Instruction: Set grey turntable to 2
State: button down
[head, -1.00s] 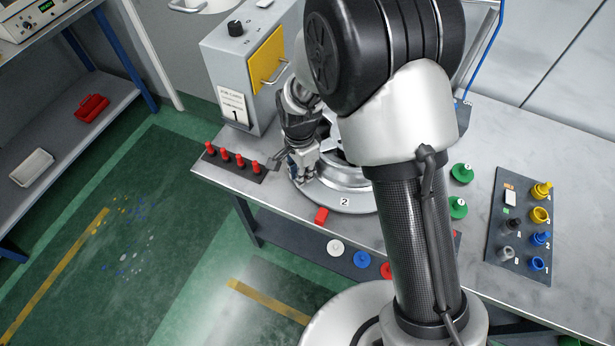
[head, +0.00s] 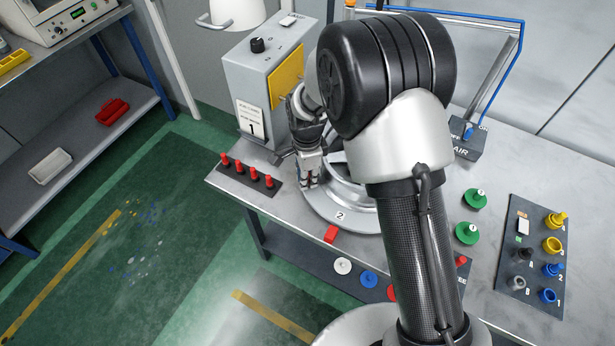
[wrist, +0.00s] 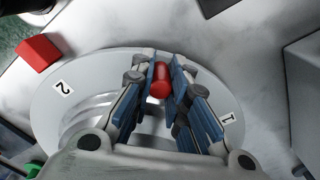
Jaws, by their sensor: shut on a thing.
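The grey turntable (head: 322,208) is a round metal disc on the workbench, partly hidden behind my arm. Its label 2 (head: 340,216) faces the front edge, close to the red marker block (head: 331,233) and slightly right of it in the head view. In the wrist view, label 2 (wrist: 63,87) also lies near the red block (wrist: 38,52), and label 1 (wrist: 227,118) is on the right side of the disc. My gripper (wrist: 161,77) is shut on a red peg (wrist: 161,82) at the turntable's rim. In the head view my gripper (head: 310,180) is at the disc's left side.
A strip of several red pegs (head: 246,178) lies just left of the turntable. A grey box with a yellow door (head: 287,78) stands behind it. Green knobs (head: 467,233) and a dark panel of coloured parts (head: 530,255) are on the right.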

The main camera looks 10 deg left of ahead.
jog(key=c, duration=1.5)
grip_release()
notch_tip(320, 180, up, 12)
